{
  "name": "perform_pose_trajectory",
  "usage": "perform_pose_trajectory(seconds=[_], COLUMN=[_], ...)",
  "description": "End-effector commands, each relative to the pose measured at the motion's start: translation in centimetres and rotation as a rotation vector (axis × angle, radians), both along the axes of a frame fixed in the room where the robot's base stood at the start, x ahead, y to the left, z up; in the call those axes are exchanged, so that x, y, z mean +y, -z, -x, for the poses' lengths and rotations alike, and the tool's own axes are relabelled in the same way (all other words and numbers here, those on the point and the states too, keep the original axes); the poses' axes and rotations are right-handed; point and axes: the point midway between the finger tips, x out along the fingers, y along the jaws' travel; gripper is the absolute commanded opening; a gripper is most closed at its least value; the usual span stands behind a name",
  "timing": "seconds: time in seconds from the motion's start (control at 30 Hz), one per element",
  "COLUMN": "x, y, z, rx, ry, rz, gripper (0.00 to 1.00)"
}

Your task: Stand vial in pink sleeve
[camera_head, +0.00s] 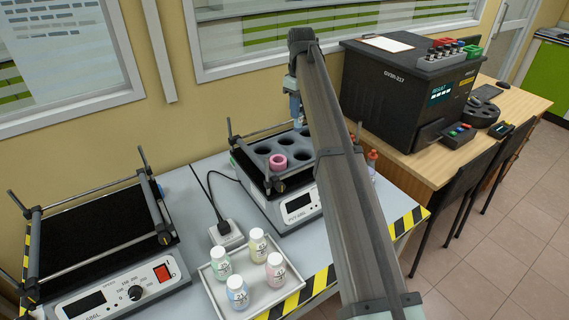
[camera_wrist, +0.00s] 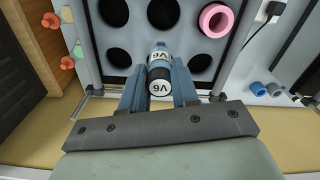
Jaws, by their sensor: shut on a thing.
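The pink sleeve (camera_head: 278,162) is a ring sitting in one hole of the dark rack with several round holes (camera_head: 262,150), on a small device. It also shows in the wrist view (camera_wrist: 216,20), at the upper right and apart from my gripper. The vial is between the two blue fingers, near the rack's edge in the wrist view. In the head view my gripper (camera_head: 296,108) is above the rack's far right part; the vial is not clear there.
A white tray (camera_head: 290,297) with several capped bottles stands in front of the device. A second shaker (camera_head: 100,245) is at the left. A black analyser (camera_head: 405,90) stands on the wooden desk at the right. Rods and clamps frame the rack.

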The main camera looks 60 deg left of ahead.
Motion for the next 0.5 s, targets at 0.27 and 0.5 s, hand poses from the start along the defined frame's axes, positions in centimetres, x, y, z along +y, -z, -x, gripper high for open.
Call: perform_pose_trajectory(seconds=[0.27,0.5], x=[-1.6,-3.6], y=[0.8,1.3], z=[9.2,9.9], rx=[-0.002,-0.001], ry=[-0.064,0.062], rz=[-0.004,0.003], gripper=[0.00,0.00])
